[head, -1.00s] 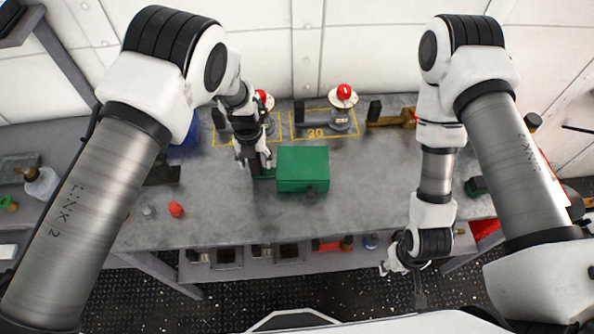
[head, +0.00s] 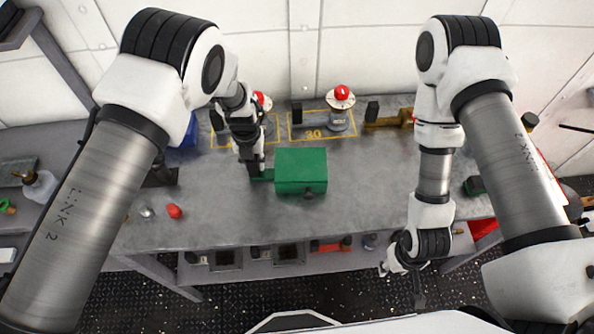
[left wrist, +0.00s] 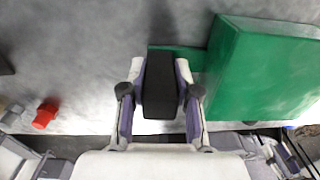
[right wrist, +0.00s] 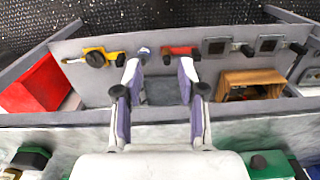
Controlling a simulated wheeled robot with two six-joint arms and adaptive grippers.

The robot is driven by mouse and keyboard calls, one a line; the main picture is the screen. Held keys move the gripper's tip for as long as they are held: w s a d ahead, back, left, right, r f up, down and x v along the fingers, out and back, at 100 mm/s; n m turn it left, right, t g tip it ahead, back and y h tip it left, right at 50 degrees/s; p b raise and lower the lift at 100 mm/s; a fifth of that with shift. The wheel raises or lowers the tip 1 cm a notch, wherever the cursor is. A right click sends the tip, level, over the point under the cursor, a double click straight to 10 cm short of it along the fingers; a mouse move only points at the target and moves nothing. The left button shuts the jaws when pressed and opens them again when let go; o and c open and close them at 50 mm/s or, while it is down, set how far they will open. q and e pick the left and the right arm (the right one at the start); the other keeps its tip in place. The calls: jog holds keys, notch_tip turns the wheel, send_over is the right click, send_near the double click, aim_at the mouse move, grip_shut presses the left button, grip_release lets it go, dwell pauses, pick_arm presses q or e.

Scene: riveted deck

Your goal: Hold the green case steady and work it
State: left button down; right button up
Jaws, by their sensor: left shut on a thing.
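The green case (head: 300,166) stands on the grey bench, with a dark knob (head: 308,194) on its front. A low green strip (head: 262,174) juts from its left side and carries a black upright block (left wrist: 160,85). My left gripper (head: 256,168) is shut on this black block, one finger on each side, just left of the case. The case also fills the right of the left wrist view (left wrist: 262,70). My right gripper (right wrist: 162,78) is open and empty. In the head view it hangs low at the bench's front right, away from the case.
A red knob (head: 175,211) lies on the bench left of the case. Behind stand red-topped fittings (head: 341,94) in yellow-marked areas and a brass-coloured piece (head: 389,118). Bare bench lies right of the case. Several items sit on the shelf below.

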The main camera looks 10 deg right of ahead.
jog(key=shift+o, duration=1.2)
jog(key=w+a+r+n+y, duration=0.1)
jog(key=w+a+r+n, duration=0.1)
jog(key=n, duration=0.8)
jog(key=w+a+r+n+y, duration=0.2)
jog(key=w+a+n, duration=0.3)
jog(key=n, duration=0.6)
jog(key=w+a+r+n+y, duration=0.2)
jog(key=w+a+r+n, duration=0.2)
jog(key=n, duration=0.6)
jog(key=shift+w, duration=1.15)
jog(key=n+t, duration=0.1)
jog(key=n, duration=0.1)
send_near(311, 195)
jog(key=shift+t, duration=0.3)
jog(key=x, duration=0.9)
jog(key=shift+s+a+f, duration=0.1)
jog(key=shift+s+f, duration=0.1)
jog(key=shift+f, duration=0.1)
